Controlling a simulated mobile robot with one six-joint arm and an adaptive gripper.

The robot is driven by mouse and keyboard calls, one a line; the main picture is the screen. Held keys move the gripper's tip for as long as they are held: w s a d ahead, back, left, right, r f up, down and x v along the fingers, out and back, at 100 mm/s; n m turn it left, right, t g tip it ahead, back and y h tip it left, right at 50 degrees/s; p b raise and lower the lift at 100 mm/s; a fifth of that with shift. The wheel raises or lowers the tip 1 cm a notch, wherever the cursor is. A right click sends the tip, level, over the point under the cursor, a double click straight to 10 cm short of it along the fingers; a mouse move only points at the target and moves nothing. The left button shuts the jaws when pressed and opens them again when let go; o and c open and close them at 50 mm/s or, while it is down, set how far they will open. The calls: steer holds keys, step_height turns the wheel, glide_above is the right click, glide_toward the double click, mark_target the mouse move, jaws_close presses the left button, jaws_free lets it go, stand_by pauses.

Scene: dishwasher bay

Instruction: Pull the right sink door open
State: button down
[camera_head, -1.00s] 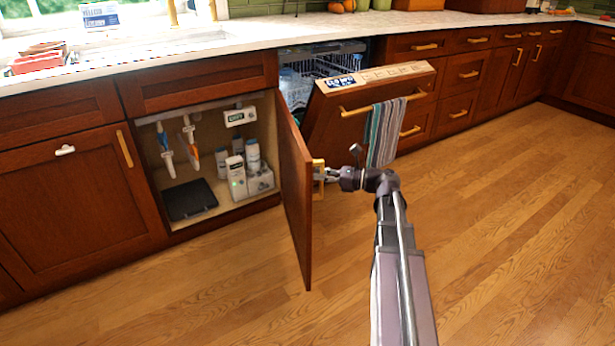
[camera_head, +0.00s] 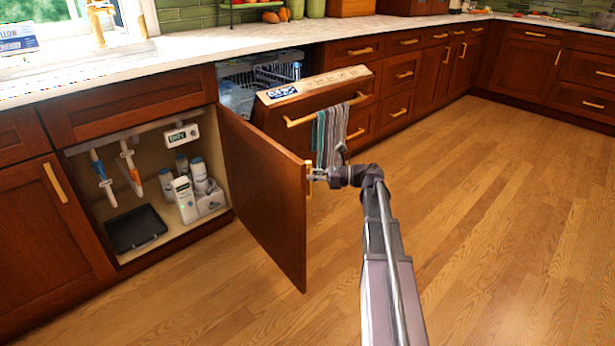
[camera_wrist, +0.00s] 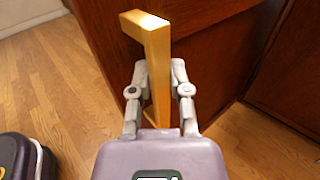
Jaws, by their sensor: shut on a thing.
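The right sink door (camera_head: 262,190) stands open, swung out from the cabinet under the sink, with its inner face towards the left. Its gold handle (camera_head: 308,178) is at the free edge, on the outer face. My gripper (camera_head: 316,175) is shut on this handle. In the wrist view, the gold handle (camera_wrist: 154,60) rises between the two grey fingers of my gripper (camera_wrist: 159,95). The lower part of the handle is hidden by the gripper body.
The dishwasher door (camera_head: 312,100) hangs partly open just beyond the sink door, with a striped towel (camera_head: 330,135) on its bar. Bottles (camera_head: 185,200) and a black tray (camera_head: 135,228) are inside the cabinet. The wooden floor (camera_head: 480,220) at the right is clear.

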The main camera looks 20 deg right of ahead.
steer(key=shift+s+a, duration=0.15)
steer(key=shift+s, duration=0.1)
steer(key=c, duration=0.6)
jaws_free()
steer(key=shift+c, duration=0.2)
steer(key=shift+o, duration=0.2)
steer(key=shift+w, duration=0.1)
steer(key=v, duration=1.2)
